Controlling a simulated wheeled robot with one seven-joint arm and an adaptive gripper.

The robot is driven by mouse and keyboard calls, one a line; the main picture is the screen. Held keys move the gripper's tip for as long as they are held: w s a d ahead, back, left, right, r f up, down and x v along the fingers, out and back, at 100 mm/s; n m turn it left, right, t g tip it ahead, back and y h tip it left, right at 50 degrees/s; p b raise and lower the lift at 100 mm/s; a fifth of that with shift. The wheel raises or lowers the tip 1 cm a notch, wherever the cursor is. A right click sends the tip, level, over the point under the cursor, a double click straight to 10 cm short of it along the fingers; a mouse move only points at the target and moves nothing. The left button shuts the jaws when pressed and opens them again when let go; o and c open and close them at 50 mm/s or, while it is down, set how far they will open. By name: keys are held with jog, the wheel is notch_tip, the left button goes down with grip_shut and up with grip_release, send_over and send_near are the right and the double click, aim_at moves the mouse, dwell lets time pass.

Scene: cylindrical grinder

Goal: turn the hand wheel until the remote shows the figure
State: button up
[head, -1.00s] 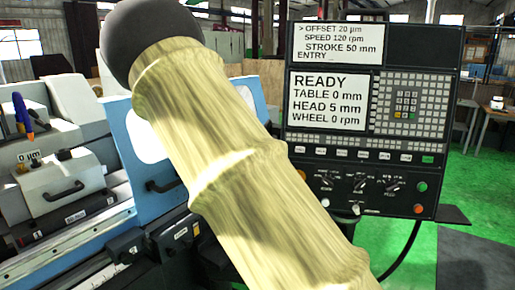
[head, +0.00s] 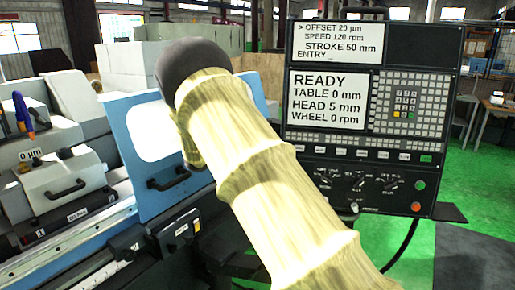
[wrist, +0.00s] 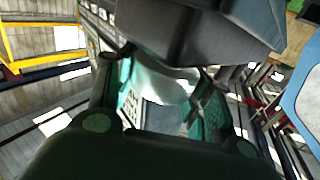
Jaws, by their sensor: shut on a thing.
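In the head view, my arm crosses the middle and hides part of the machine; my gripper is not visible there. In the wrist view, my gripper (wrist: 163,98) has its teal fingers on either side of a pale, rounded thing (wrist: 160,82) under a dark block (wrist: 205,30). I cannot tell whether the pale thing is the hand wheel. I cannot make out a remote. The control panel (head: 370,150) reads OFFSET 20 µm, SPEED 120 rpm, STROKE 50 mm, READY, TABLE 0 mm, HEAD 5 mm, WHEEL 0 rpm. A small readout (head: 31,155) at the left shows 0 µm.
A blue machine door (head: 140,135) with a window and dark handle stands left of my arm. A grey housing (head: 65,182) with a handle sits at the far left. Green floor (head: 475,185) is open right of the panel.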

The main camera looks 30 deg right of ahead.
jog(key=shift+m+g, duration=0.7)
jog(key=shift+g, duration=0.4)
jog(key=o, duration=1.1)
jog(key=shift+c, duration=0.2)
jog(key=v, duration=1.2)
jog(key=shift+r, duration=0.2)
